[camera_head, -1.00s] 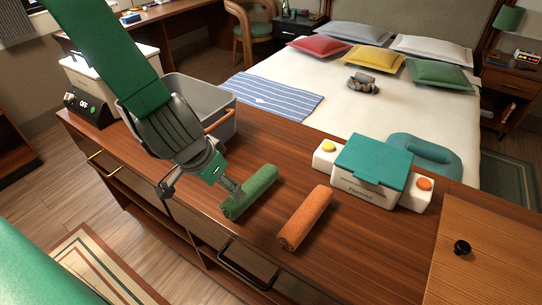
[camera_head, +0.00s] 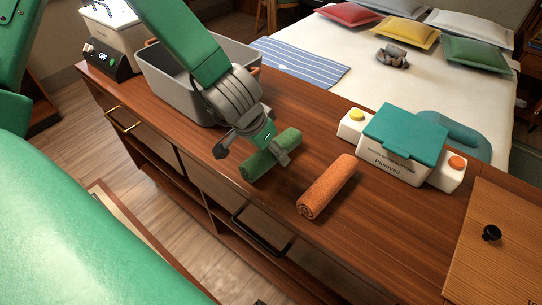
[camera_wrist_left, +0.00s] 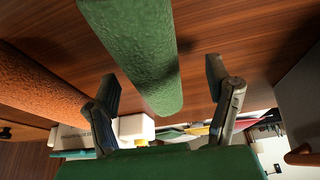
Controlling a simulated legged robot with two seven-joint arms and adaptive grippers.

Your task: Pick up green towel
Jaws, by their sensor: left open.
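The green towel (camera_head: 259,165) is a rolled cylinder lying on the wooden counter. My left gripper (camera_head: 252,154) is directly over it in the head view, with its jaws open and one finger toward each side of the roll. In the left wrist view the towel (camera_wrist_left: 137,48) reaches down between the two spread fingers of the left gripper (camera_wrist_left: 160,72), with gaps at both sides. The gripper hides part of the towel in the head view. I cannot tell the height between fingers and counter. My right gripper is not in view.
An orange rolled towel (camera_head: 328,187) lies to the right of the green one. A grey bin (camera_head: 169,84) stands behind my left gripper. A white box with a teal lid (camera_head: 405,134) is at the right. The counter's front edge is close by.

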